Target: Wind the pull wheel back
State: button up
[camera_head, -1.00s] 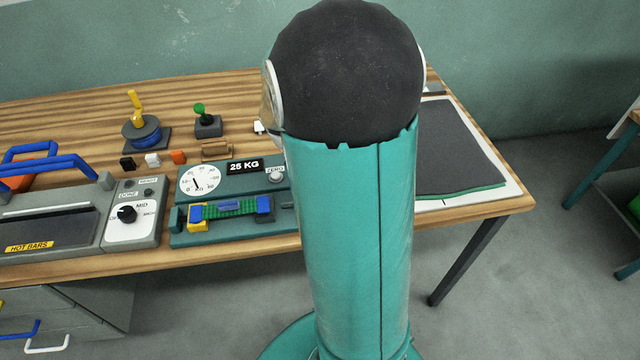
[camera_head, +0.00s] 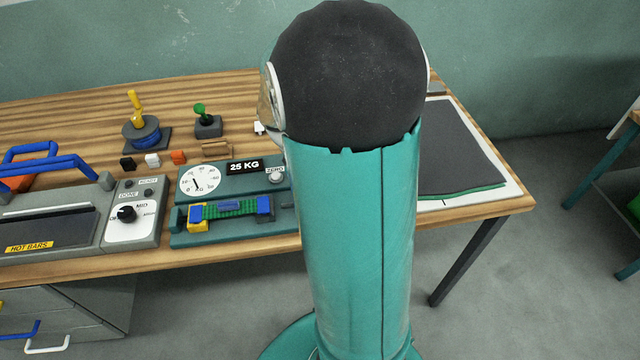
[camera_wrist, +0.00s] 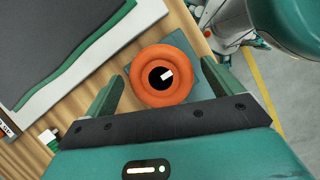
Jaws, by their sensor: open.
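The pull wheel (camera_wrist: 166,76) shows in the wrist view as an orange ring with a black hub and a white mark pointing to the upper right. It sits on a grey-teal base plate (camera_wrist: 211,88). My gripper (camera_wrist: 163,78) is open, with one finger left of the wheel and one right of it. I cannot tell whether either finger touches it. In the head view my arm hides the wheel. The teal pull tester (camera_head: 222,232) shows there left of my arm, with a green net strip (camera_head: 232,209) between its clamps, a round dial (camera_head: 199,182) and a "25 KG" sign (camera_head: 244,167).
A hot-bar sealer (camera_head: 45,235) with blue handles and a control knob (camera_head: 127,213) stands left of the tester. A dark sheet (camera_head: 455,150) with a green edge lies at the right.

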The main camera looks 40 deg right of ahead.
jog(key=v, duration=1.3)
